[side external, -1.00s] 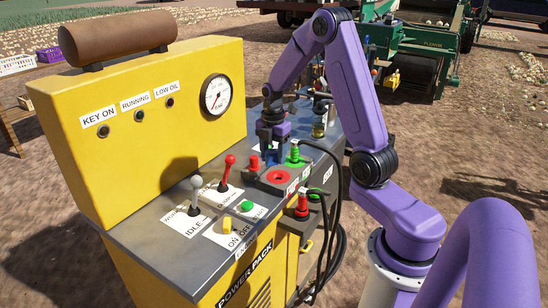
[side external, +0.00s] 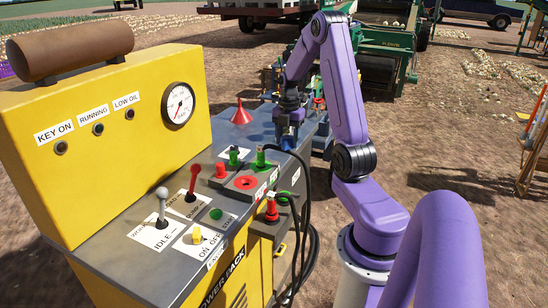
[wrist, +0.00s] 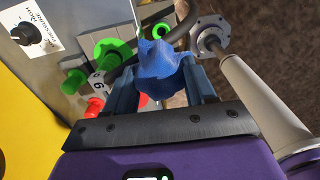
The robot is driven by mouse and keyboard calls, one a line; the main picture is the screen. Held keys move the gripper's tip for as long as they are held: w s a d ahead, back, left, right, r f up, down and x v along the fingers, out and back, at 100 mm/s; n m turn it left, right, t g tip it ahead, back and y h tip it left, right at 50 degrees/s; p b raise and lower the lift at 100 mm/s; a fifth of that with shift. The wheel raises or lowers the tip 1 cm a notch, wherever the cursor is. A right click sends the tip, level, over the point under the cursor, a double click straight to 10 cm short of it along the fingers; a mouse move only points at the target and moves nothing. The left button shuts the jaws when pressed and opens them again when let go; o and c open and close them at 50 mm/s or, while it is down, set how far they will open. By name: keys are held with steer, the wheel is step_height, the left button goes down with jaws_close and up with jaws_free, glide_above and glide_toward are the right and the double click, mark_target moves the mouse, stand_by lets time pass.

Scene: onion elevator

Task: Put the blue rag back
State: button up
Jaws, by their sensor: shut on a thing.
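The blue rag (wrist: 163,66) is crumpled between the two fingers of my gripper (wrist: 162,84) in the wrist view. My gripper is shut on it. In the side view my gripper (side external: 290,120) hangs over the right edge of the yellow power pack's grey top (side external: 135,225). A small blue patch of the rag (side external: 287,136) shows under it there. Green fittings and a black hose lie close below. The rag's lower side and what lies directly under it are hidden.
A black hose (side external: 306,200) loops down the right side. Open soil lies to the right.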

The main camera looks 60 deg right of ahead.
steer(key=w+d+f, duration=0.4)
steer(key=w+d, duration=0.2)
glide_above(274, 159)
steer(key=f, duration=0.5)
steer(key=shift+s+a, duration=0.15)
steer(key=shift+s, duration=0.05)
steer(key=shift+w+f, duration=0.1)
steer(key=shift+f, duration=1.7)
steer(key=shift+f, duration=0.3)
